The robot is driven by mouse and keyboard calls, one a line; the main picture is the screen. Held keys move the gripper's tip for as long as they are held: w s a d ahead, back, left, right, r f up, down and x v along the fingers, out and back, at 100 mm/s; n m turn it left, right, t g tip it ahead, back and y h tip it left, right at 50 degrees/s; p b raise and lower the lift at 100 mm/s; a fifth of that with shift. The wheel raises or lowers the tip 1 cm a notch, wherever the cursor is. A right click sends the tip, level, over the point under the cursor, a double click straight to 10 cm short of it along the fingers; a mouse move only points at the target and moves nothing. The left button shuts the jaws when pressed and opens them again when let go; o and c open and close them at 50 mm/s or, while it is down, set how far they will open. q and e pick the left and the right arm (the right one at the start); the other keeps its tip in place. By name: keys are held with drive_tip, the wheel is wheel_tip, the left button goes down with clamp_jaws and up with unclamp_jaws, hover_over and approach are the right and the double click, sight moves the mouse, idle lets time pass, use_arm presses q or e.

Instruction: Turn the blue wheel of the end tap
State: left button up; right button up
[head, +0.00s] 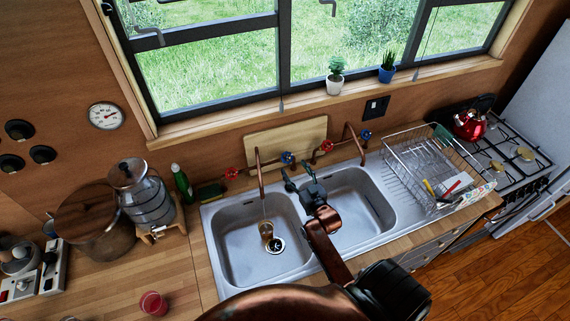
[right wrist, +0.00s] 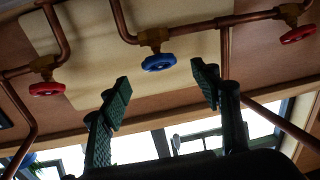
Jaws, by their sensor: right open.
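Two blue tap wheels show on the copper pipes behind the sink: one at the right end (head: 365,134) and one near the middle (head: 287,157). Red wheels (head: 232,172) (head: 326,146) sit on the same pipework. My right gripper (head: 298,177) is open and empty above the sink's divider, in front of the middle blue wheel. In the right wrist view, a blue wheel (right wrist: 158,62) shows beyond the gap between the open fingers (right wrist: 162,82), with red wheels (right wrist: 47,88) (right wrist: 297,34) to either side. No finger visibly touches a wheel. My left gripper is out of view.
Copper spouts (head: 259,175) (head: 355,145) stand over the two basins (head: 232,260). A dish rack (head: 420,160) stands to the right, and a cutting board (head: 285,137) leans behind the taps.

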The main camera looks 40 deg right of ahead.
sight(288, 158)
drive_tip(key=p+x, duration=0.1)
drive_tip(key=x, duration=0.6)
drive_tip(key=shift+w+d, duration=0.1)
drive_tip(key=shift+w, duration=0.2)
drive_tip(key=c, duration=1.2)
